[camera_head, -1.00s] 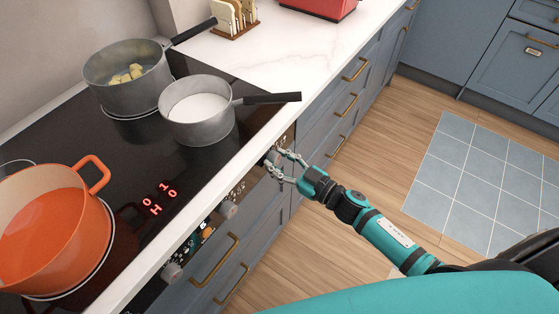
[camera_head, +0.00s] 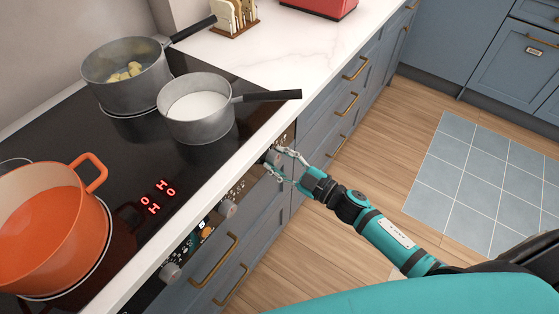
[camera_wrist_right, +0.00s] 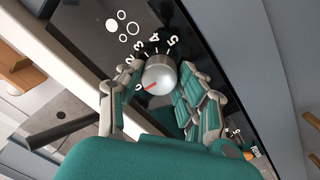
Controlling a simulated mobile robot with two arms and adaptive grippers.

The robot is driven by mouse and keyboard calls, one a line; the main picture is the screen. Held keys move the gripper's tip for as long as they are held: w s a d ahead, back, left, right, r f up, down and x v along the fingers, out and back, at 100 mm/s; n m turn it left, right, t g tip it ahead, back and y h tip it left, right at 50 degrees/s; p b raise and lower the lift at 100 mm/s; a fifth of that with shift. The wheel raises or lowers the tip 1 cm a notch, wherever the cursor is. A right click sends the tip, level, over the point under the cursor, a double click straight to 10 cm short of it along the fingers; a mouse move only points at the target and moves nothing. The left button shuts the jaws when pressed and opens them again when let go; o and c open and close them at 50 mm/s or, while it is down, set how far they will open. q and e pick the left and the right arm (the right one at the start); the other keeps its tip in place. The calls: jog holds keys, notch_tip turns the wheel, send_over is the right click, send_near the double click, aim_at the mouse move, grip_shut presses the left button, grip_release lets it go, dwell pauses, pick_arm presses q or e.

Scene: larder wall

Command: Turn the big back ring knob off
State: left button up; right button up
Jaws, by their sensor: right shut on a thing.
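The knob (camera_wrist_right: 159,73) is a silver dial at the end of the hob's front panel; its red mark points to the lower left, near the 0 of the printed scale. It also shows in the head view (camera_head: 273,157), partly covered by fingers. A circle symbol (camera_wrist_right: 112,25) beside the knob is filled white. The red display (camera_head: 157,197) on the black hob (camera_head: 125,165) shows H and 0 characters. My left gripper is out of view.
A grey pot (camera_head: 125,92) with yellow pieces, a saucepan (camera_head: 200,125) of white liquid and an orange pot (camera_head: 45,240) stand on the hob. The saucepan handle (camera_head: 272,96) overhangs the counter. More knobs (camera_head: 228,208) (camera_head: 171,272) line the panel. The floor (camera_head: 385,145) beside is clear.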

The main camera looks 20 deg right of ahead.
jog(key=shift+n, duration=0.6)
jog(key=o, duration=1.1)
jog(key=shift+o, duration=0.2)
jog(key=v, duration=1.2)
jog(key=shift+d, duration=0.1)
